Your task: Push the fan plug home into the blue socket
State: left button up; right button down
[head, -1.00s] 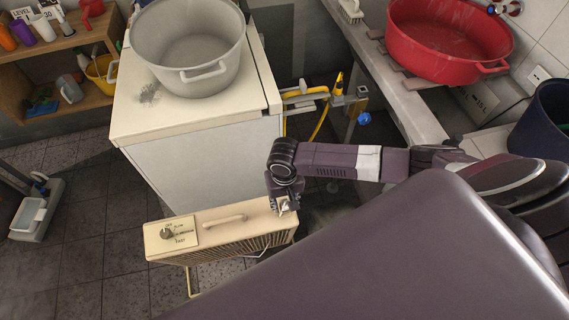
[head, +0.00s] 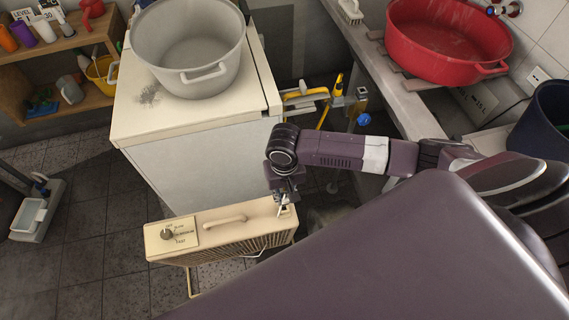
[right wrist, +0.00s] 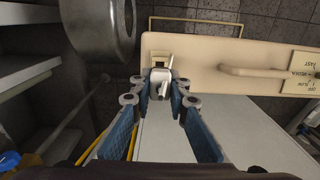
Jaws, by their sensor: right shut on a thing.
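The cream box-shaped fan (head: 210,232) stands on the floor in the head view, with a handle and a dial on top; its top fills much of the right wrist view (right wrist: 215,60). My right gripper (head: 283,204) is over the right end of that top. In the right wrist view its blue-padded fingers (right wrist: 160,93) are shut on the small whitish fan plug (right wrist: 161,82). A small recess (right wrist: 158,62) in the fan's top lies just beyond the plug. I cannot tell whether the plug still touches the fan. I cannot make out the blue socket. My left gripper is out of view.
A white cabinet (head: 200,165) carrying a grey tub (head: 188,55) stands behind the fan. A concrete ledge (head: 415,110) with a red basin (head: 447,40) runs at right.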

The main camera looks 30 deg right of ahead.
aim_at(284, 194)
notch_tip(284, 194, up, 15)
jog(key=shift+p, duration=0.3)
jog(key=shift+f, duration=0.1)
